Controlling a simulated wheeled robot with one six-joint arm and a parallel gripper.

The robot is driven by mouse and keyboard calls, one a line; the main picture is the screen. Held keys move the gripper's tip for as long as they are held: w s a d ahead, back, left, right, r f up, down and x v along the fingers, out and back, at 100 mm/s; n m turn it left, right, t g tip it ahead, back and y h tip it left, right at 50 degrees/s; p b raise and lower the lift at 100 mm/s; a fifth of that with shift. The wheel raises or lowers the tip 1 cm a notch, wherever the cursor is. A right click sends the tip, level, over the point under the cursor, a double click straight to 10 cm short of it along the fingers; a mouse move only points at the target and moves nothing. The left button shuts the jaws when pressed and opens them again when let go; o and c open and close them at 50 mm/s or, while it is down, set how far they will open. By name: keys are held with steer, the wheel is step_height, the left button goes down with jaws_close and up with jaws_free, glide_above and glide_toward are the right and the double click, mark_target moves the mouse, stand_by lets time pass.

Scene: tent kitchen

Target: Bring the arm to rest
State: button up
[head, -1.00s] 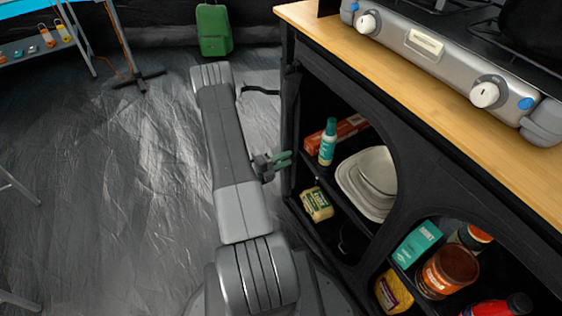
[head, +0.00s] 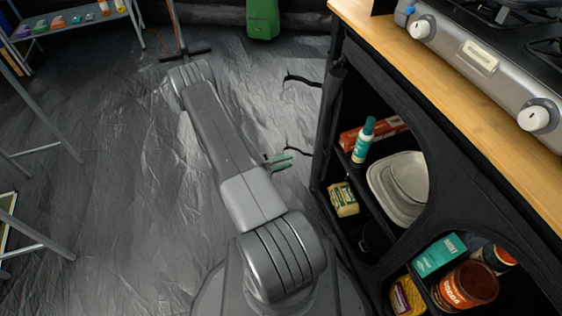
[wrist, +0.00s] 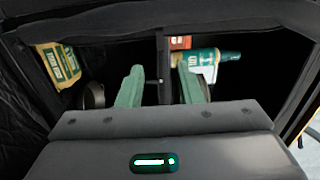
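My arm (head: 220,130) extends ahead over the grey floor, left of the black kitchen cabinet (head: 327,120). My gripper (head: 282,160) is small and partly hidden behind the arm in the head view, with its green fingers pointing toward the cabinet's open side. In the wrist view my gripper (wrist: 160,66) has its two green fingers apart with nothing held between them. Beyond them are cabinet shelves with a green bottle (wrist: 205,58) and a yellow packet (wrist: 60,63).
The cabinet shelves hold pale dishes (head: 400,188), a teal box (head: 440,254) and a brown jar (head: 466,287). A stove (head: 480,62) stands on the wooden top (head: 440,85). Metal-legged furniture (head: 50,120) stands left; the floor between is clear.

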steer(key=shift+s+a, duration=0.15)
steer(key=shift+a, duration=0.35)
steer(key=shift+d, duration=0.15)
steer(key=b+x, duration=0.2)
steer(key=x, duration=1.1)
steer(key=shift+d+b, duration=0.3)
